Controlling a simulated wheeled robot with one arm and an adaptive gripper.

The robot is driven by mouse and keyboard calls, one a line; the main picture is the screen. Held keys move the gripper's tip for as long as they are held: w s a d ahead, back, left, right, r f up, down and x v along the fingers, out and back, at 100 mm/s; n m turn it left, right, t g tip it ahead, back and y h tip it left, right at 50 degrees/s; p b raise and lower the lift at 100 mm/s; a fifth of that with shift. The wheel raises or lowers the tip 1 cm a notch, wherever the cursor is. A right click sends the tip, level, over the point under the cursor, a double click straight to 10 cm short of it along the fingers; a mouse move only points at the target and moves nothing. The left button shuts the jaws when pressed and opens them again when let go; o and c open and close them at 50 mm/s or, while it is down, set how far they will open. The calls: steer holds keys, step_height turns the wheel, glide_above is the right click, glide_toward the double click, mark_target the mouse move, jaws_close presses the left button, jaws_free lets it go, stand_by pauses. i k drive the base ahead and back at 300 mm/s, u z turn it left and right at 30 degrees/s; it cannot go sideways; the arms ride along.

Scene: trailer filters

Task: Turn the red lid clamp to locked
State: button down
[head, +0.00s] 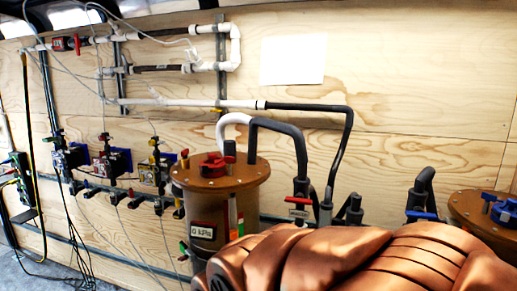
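The red lid clamp (213,166) sits on top of the round brown lid (240,174) of the left filter vessel. Its exact angle is too small to tell, so I cannot say whether it is locked. The brown vessel (205,210) carries a label reading 0 kPa. My copper-coloured arm fills the bottom right, in front of the vessel's lower right side. My gripper is not visible, and nothing shows at the clamp.
A grey hose (292,140) and a red valve handle (298,200) are right of the lid. A second vessel with a blue clamp (503,210) stands far right. Plywood backs everything.

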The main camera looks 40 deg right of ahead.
mark_target(230, 159)
steer(key=z, duration=0.2)
steer(key=i, duration=1.3)
steer(key=u, duration=0.65)
